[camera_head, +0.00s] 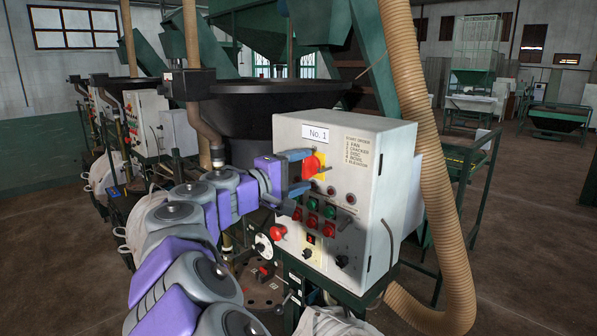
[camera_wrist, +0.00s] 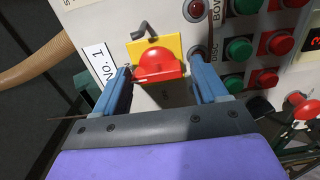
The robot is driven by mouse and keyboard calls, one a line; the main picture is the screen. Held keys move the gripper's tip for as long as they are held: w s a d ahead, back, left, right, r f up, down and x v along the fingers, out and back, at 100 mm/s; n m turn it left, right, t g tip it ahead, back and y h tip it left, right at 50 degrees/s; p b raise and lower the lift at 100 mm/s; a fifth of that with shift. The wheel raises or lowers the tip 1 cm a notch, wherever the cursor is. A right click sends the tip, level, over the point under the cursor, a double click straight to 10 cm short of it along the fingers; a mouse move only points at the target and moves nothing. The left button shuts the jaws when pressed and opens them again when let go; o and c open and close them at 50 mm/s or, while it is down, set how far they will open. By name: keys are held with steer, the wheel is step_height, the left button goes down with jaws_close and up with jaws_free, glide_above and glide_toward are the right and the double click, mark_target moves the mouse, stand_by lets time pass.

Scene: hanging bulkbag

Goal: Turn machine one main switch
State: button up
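The main switch is a red rotary knob (camera_head: 312,165) on a yellow plate. It is on the front of the grey control box (camera_head: 373,190) labelled "No. 1" (camera_head: 318,134). In the wrist view the red knob (camera_wrist: 160,65) and its yellow plate (camera_wrist: 145,48) lie in the centre, with a bent dark metal hook above. My gripper (camera_head: 302,172) is open in front of the panel. Its two blue fingers (camera_wrist: 163,75) stand on either side of the red knob. I cannot tell whether they touch it.
Below the switch are several green and red push buttons (camera_head: 313,204) and a red emergency knob (camera_head: 278,232). A thick tan hose (camera_head: 440,180) hangs right of the box. A black hopper bowl (camera_head: 270,110) stands behind. Open floor lies at the right.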

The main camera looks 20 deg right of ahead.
steer(key=shift+s+a+r, duration=0.1)
steer(key=shift+a, duration=0.15)
steer(key=p+v, duration=0.1)
steer(key=v, duration=1.6)
steer(key=shift+p, duration=0.4)
